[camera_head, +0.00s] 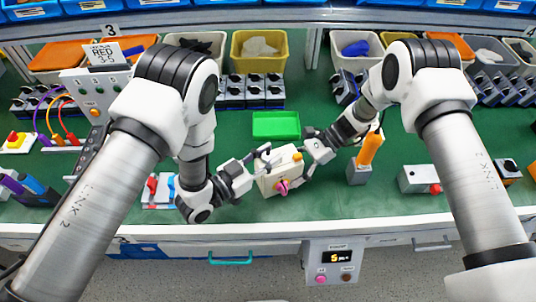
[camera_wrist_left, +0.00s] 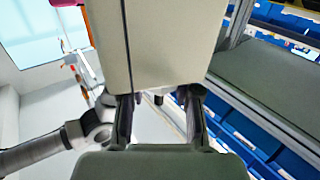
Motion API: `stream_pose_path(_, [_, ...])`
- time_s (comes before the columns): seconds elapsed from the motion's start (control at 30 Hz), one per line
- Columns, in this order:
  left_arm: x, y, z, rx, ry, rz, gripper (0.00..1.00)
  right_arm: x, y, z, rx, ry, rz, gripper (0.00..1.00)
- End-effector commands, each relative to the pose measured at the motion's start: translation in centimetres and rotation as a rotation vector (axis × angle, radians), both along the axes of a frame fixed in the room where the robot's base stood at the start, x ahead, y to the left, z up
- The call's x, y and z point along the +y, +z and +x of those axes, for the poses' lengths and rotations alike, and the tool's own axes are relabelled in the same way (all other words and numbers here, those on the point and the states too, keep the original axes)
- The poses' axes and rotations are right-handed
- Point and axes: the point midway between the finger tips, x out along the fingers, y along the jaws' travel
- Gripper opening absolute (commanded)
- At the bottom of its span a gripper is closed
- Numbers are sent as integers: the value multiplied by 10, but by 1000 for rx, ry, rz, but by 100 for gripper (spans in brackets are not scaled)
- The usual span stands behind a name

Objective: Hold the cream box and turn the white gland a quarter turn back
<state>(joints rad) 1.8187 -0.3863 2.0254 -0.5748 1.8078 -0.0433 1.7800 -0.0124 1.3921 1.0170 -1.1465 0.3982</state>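The cream box (camera_head: 268,184) sits tilted over the front middle of the green bench in the head view, with a pink knob (camera_head: 283,186) and a yellow-orange knob (camera_head: 297,157) on it. In the left wrist view the box (camera_wrist_left: 160,45) fills the upper middle. My left gripper (camera_head: 259,168) is at the box's left side; its fingers (camera_wrist_left: 158,112) stand apart and run up to the box, which covers their tips, and it appears shut on it. My right gripper (camera_head: 309,158) is close against the box's right side. I cannot make out the white gland there, or the right finger gap.
A green tray (camera_head: 276,125) lies behind the box. An orange-handled grey stand (camera_head: 361,170) is close to the right arm, and a grey box with a red knob (camera_head: 420,180) lies farther right. Bins (camera_head: 259,50) line the back.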

Motion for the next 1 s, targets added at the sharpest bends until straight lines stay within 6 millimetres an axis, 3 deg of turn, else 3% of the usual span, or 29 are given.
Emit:
stream_pose_path(0.47, [9,-1,-5,3,2,0,57,0,-1,0,1,0,-1,36])
stream_pose_path(0.8, [75,-1,-53,5,7,-3,57,0,-1,0,1,0,-1,36])
stream_pose_path(1.0, [96,0,-70,2,2,-1,57,0,-1,0,1,-1,0,36])
